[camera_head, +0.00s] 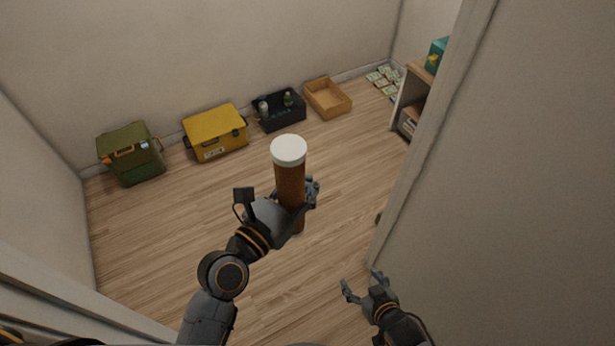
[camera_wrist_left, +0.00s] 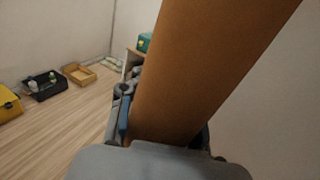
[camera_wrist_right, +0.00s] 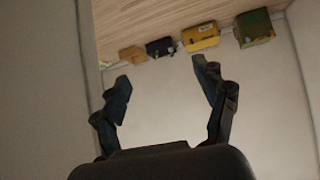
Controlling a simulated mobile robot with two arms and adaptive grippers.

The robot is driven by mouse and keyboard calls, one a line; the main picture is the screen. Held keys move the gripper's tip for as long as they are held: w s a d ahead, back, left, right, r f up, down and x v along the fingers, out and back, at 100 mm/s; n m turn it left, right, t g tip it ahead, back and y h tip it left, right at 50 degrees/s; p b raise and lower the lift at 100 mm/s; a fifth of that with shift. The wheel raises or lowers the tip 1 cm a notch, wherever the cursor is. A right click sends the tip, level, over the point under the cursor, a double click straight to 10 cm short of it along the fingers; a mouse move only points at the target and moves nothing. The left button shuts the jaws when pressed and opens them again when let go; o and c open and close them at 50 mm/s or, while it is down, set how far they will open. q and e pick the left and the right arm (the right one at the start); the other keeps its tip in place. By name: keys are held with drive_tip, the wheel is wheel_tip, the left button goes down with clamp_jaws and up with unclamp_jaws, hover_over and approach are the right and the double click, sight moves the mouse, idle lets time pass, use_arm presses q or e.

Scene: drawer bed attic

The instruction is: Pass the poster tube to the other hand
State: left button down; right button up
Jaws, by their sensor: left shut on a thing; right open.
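The poster tube (camera_head: 290,184) is a brown cylinder with a white cap on its upper end. My left gripper (camera_head: 303,196) is shut around it and holds it roughly upright above the floor in the head view. In the left wrist view the tube (camera_wrist_left: 205,65) fills the middle, and the left gripper's fingers (camera_wrist_left: 165,125) are partly hidden behind it. My right gripper (camera_head: 362,284) is open and empty, below and to the right of the tube in the head view. Its two spread fingers also show in the right wrist view (camera_wrist_right: 163,100), with nothing between them.
A green box (camera_head: 131,155), a yellow case (camera_head: 215,133), a black crate (camera_head: 279,110) holding bottles and an empty wooden tray (camera_head: 328,99) stand along the far wall. A wall (camera_head: 500,190) stands close on the right, beside the right gripper. The middle floor is clear.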

drive_tip(key=s+d+f+g+h, duration=0.1)
drive_tip(key=s+d+f, duration=0.2)
drive_tip(key=f, duration=0.3)
drive_tip(key=s+d+f+g+h, duration=0.1)
drive_tip(key=s+d+f, duration=0.25)
drive_tip(key=f, duration=0.25)
drive_tip(key=s+d+f+m+g, duration=0.1)
drive_tip(key=s+d+f+g, duration=0.1)
drive_tip(key=s+f, duration=0.2)
drive_tip(key=s+d+f+g+h, duration=0.1)
drive_tip(key=s+f, duration=0.4)
drive_tip(key=s, duration=0.6)
drive_tip(key=s+d+f+m+g+h, duration=0.1)
drive_tip(key=s+d+f+g, duration=0.1)
drive_tip(key=s, duration=0.5)
wheel_tip(320, 180, down, 2)
drive_tip(key=shift+s+d+f+m+g, duration=0.15)
drive_tip(key=shift+d+f+m+g, duration=0.15)
drive_tip(key=shift+g, duration=0.3)
drive_tip(key=shift+s, duration=0.1)
